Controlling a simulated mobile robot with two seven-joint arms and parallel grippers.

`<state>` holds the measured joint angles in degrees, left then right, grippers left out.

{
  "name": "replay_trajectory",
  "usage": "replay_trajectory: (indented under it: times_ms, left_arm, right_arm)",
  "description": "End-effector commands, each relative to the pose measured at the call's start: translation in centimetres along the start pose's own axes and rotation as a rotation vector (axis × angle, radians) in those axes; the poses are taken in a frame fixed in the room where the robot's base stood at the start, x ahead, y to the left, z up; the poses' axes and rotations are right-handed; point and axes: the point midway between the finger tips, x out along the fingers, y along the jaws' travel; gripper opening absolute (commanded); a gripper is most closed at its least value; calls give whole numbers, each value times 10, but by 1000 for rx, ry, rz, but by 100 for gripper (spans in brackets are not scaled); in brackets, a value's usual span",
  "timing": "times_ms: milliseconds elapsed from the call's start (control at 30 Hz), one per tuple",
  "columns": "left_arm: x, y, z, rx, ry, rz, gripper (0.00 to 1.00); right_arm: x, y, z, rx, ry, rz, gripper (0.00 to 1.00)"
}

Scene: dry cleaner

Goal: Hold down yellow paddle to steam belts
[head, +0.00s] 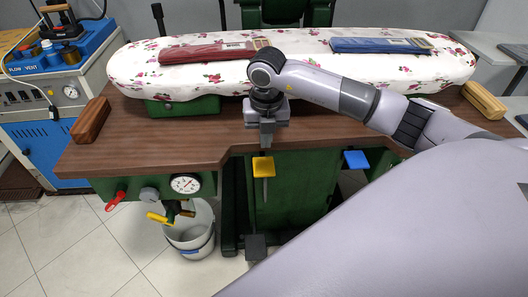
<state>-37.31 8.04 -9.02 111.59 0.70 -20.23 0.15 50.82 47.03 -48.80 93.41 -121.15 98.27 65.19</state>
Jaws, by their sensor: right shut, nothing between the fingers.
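The yellow paddle (263,168) sticks out below the front edge of the table, left of the blue paddle. My right gripper (266,143) points down with its fingers shut and empty, right at the yellow paddle's back edge in the picture. I cannot tell whether the fingertips touch the paddle. A red belt (205,53) and a blue belt (375,46) lie folded on the flowered ironing board (140,75). My right arm crosses in front of the board from the right. My left gripper is not in view.
A blue paddle (356,159) hangs to the right, and a dark pedal (256,247) sits low. Wooden blocks (90,120) (483,100) lie at the table's ends. A gauge (186,184), valve handles and a bucket (190,237) are at lower left. A blue boiler (55,85) stands far left.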

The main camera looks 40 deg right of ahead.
Motion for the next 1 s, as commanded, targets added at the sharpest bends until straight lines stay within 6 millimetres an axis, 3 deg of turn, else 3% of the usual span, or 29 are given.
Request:
replay_trajectory:
  times_ms: [100,300,867,1000]
  left_arm:
    - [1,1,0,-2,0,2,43]
    - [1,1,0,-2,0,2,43]
    - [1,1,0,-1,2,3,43]
    - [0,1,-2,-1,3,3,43]
  right_arm:
    - [-19,1,0,-2,-2,2,0]
    - [-32,0,0,-1,-1,0,0]
    - [-32,0,-1,-2,1,1,0]
    - [-23,16,-16,-46,53,66,0]
